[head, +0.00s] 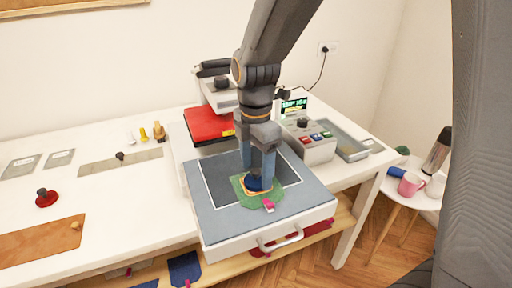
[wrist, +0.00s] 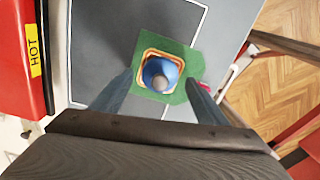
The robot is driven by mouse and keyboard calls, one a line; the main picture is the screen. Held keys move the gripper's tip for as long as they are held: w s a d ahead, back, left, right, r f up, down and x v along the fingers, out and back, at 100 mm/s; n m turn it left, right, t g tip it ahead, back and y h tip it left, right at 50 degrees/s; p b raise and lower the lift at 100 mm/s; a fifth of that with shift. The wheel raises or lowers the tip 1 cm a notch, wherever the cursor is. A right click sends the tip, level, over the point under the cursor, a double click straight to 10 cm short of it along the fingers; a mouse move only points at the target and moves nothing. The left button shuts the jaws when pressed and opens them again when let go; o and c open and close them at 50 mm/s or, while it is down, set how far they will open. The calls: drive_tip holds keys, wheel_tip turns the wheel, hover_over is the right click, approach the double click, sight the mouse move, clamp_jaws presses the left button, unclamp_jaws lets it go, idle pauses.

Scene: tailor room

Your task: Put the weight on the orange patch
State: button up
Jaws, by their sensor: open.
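The blue weight (head: 254,184) with a grey knob stands upright on the orange-edged patch (head: 247,193). The patch lies on a green cloth piece (head: 276,195) on the grey pad of the press. In the wrist view the weight (wrist: 158,68) sits inside the orange border (wrist: 145,84), covering most of the patch. My gripper (head: 257,172) is over the weight, its two fingers apart on either side of it. In the wrist view the gripper (wrist: 160,80) is open, with visible gaps between the fingers and the weight.
The press's red hot plate (head: 207,123) is behind left, marked HOT in the wrist view (wrist: 34,50). A control box (head: 308,145) stands right. A red knobbed piece (head: 46,198) and a brown board (head: 40,240) lie left. A pink clip (head: 268,204) is at the cloth's front.

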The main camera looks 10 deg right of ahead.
sight(256, 170)
wheel_tip(256, 170, up, 10)
drive_tip(key=b, duration=0.2)
drive_tip(key=shift+r, duration=0.25)
